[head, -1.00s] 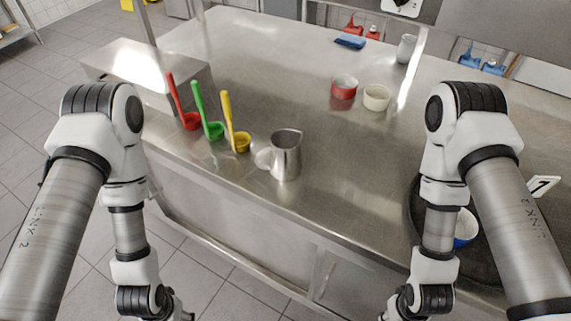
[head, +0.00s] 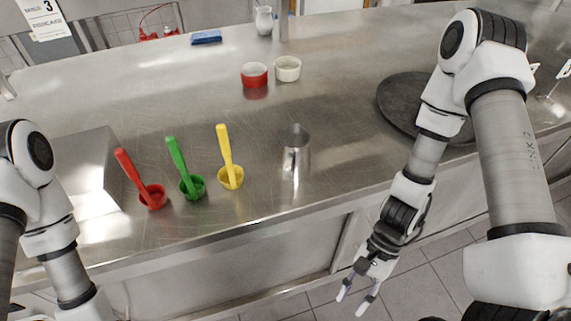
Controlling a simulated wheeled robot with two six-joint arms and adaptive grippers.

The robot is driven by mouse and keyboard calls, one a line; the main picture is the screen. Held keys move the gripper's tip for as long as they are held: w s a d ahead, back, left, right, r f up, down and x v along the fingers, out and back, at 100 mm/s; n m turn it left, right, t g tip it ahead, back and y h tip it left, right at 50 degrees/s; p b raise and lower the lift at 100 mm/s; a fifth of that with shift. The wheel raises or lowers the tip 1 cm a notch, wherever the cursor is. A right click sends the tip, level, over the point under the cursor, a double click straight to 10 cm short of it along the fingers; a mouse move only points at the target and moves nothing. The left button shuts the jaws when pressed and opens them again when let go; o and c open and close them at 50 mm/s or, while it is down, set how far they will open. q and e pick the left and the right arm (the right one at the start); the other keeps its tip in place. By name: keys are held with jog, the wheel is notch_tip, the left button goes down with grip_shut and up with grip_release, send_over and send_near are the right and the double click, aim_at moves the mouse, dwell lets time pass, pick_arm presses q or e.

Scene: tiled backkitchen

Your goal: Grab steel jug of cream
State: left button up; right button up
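The steel jug (head: 296,160) stands upright near the front edge of the steel counter (head: 330,120), right of the yellow ladle. Its handle faces the front, toward me. What is inside it cannot be made out. My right gripper (head: 355,302) hangs in front of the counter, below its top and to the right of the jug. Its fingers are apart, with nothing between them. My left arm comes in at the left edge; its gripper is out of the picture.
Red (head: 139,178), green (head: 185,167) and yellow (head: 227,156) ladles stand left of the jug. A red ramekin (head: 254,75) and a cream ramekin (head: 288,69) sit behind it. A dark round plate (head: 400,104) lies to the right. A white pitcher (head: 264,20) and a blue cloth (head: 206,38) are at the back.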

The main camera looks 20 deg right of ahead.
jog(key=w+a+r+m+t+y, duration=0.2)
jog(key=w+a+r+m+y, duration=0.15)
jog(key=w+y, duration=0.2)
jog(key=m+t+y+b, duration=0.4)
jog(key=m+t+b, duration=0.15)
jog(key=t, duration=0.55)
send_near(287, 174)
jog(key=shift+w+a+f+m, duration=0.2)
jog(key=shift+w+a+f, duration=0.05)
jog(key=shift+a+f, duration=0.2)
jog(key=shift+w+a+f+m, duration=0.25)
jog(key=shift+a+f, duration=0.15)
jog(key=shift+f, duration=0.1)
jog(key=shift+w+a+r, duration=0.2)
jog(key=shift+w+a, duration=0.1)
jog(key=shift+a, duration=0.15)
jog(key=shift+w+a+r, duration=0.2)
jog(key=shift+w+a, duration=0.15)
jog(key=shift+a, duration=0.1)
jog(key=shift+w+a, duration=0.2)
jog(key=shift+a, duration=0.15)
jog(key=x, duration=0.5)
jog(key=shift+s+a+r+p, duration=0.1)
jog(key=shift+s+p, duration=0.1)
jog(key=shift+p, duration=0.15)
pick_arm(q)
jog(key=f, duration=0.5)
jog(key=shift+w+f, duration=0.2)
jog(key=shift+f, duration=0.2)
